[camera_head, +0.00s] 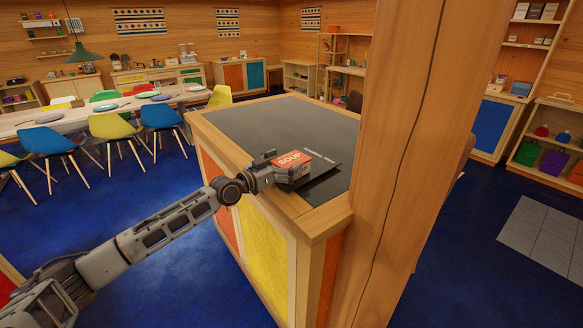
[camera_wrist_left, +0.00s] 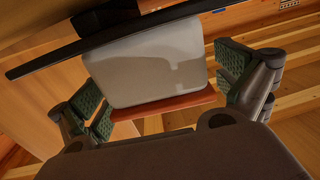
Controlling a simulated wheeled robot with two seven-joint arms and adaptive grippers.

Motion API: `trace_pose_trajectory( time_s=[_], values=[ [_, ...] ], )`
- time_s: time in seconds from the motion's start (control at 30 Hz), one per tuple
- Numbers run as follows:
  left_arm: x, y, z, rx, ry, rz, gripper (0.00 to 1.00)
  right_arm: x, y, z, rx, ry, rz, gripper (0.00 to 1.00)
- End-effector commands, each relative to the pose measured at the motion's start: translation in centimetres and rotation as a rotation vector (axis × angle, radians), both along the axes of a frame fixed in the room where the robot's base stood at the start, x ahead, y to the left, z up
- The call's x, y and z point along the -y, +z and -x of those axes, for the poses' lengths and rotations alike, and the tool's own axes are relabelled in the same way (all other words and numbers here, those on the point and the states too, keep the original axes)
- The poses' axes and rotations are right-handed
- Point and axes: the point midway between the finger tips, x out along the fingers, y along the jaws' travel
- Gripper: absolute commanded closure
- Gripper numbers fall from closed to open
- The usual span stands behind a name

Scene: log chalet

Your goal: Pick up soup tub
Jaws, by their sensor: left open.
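The soup tub (camera_head: 292,158) has an orange-red lid marked SOUP and stands on the counter near its front edge. In the left wrist view its pale grey body (camera_wrist_left: 150,68) and red lid rim (camera_wrist_left: 165,106) show between the fingers. My left gripper (camera_head: 276,170) is at the tub's near left side, with its green-padded fingers (camera_wrist_left: 167,90) open on either side. The right finger is a little apart from the tub; the left one is close, and I cannot tell whether it touches. The gripper hides part of the tub's side. My right gripper is not in view.
The counter (camera_head: 282,118) has a dark top and a wooden rim. A dark panel with white lettering (camera_head: 326,178) lies beside the tub. A thick wooden post (camera_head: 412,150) rises at the counter's right. The counter top behind the tub is clear. Chairs and a long table (camera_head: 60,120) stand left.

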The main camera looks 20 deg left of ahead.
Motion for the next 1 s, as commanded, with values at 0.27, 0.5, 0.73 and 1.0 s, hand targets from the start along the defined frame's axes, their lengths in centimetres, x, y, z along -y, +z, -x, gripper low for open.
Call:
trace_pose_trajectory(
  time_s=[0.27, 0.5, 0.73, 1.0],
  values=[
    [0.01, -0.03, 0.03, 0.0, 0.0, 0.0, 0.0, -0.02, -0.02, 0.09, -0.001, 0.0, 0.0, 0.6],
    [0.0, -0.03, 0.04, 0.0, 0.0, 0.0, 0.18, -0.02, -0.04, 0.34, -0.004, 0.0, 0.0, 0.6],
    [0.0, -0.03, 0.04, 0.0, 0.0, 0.0, 0.48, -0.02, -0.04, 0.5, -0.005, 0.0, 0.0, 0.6],
    [-0.01, 0.15, 0.02, 0.003, 0.0, 0.001, 0.67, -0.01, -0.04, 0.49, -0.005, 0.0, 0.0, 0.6]
  ],
)
